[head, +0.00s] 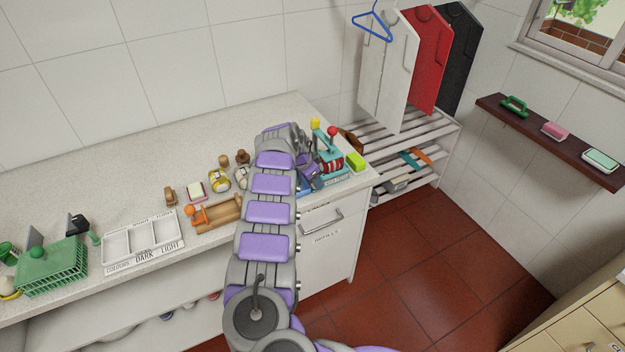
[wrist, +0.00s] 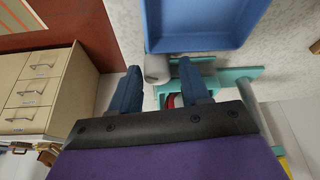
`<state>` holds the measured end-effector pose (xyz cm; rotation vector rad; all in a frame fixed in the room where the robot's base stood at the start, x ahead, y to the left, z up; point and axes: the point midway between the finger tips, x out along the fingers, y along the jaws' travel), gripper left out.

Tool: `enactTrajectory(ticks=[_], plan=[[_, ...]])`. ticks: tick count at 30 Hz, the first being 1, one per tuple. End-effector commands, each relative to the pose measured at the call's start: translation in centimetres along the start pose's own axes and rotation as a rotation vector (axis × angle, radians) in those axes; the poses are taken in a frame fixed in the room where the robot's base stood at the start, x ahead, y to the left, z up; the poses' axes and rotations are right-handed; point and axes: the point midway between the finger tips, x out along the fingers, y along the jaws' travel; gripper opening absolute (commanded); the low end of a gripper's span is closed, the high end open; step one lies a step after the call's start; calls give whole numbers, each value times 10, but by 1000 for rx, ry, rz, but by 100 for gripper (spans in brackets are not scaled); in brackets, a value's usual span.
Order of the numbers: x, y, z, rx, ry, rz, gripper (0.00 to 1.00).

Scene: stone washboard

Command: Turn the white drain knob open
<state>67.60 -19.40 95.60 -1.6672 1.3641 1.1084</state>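In the wrist view a short grey-white cylinder (wrist: 157,68), which looks like the white drain knob, sits at the edge of a blue basin (wrist: 200,22). My gripper (wrist: 159,78) is open, with one dark blue finger on each side of the knob's near end. The right finger looks closer to it; I cannot tell whether either touches. In the head view my arm hides the knob and most of the basin, and my gripper (head: 311,176) shows only partly at the counter's right end.
A teal stand (wrist: 225,78) is right beside the right finger. In the head view it carries a red-ball lever (head: 332,131), with a yellow-green block (head: 356,161) beside it. A wooden rack (head: 218,214) and white tray (head: 143,243) lie left of my arm.

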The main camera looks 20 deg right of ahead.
Motion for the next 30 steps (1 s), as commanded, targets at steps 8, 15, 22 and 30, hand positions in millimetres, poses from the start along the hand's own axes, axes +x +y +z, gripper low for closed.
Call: enactTrajectory(ticks=[8, 15, 22, 30], plan=[[0, 1, 1, 0, -2, 2, 57], [-14, -1, 1, -1, 0, -1, 57], [-62, -1, 1, 1, 0, -3, 57], [-121, -1, 1, 0, 1, 0, 57]])
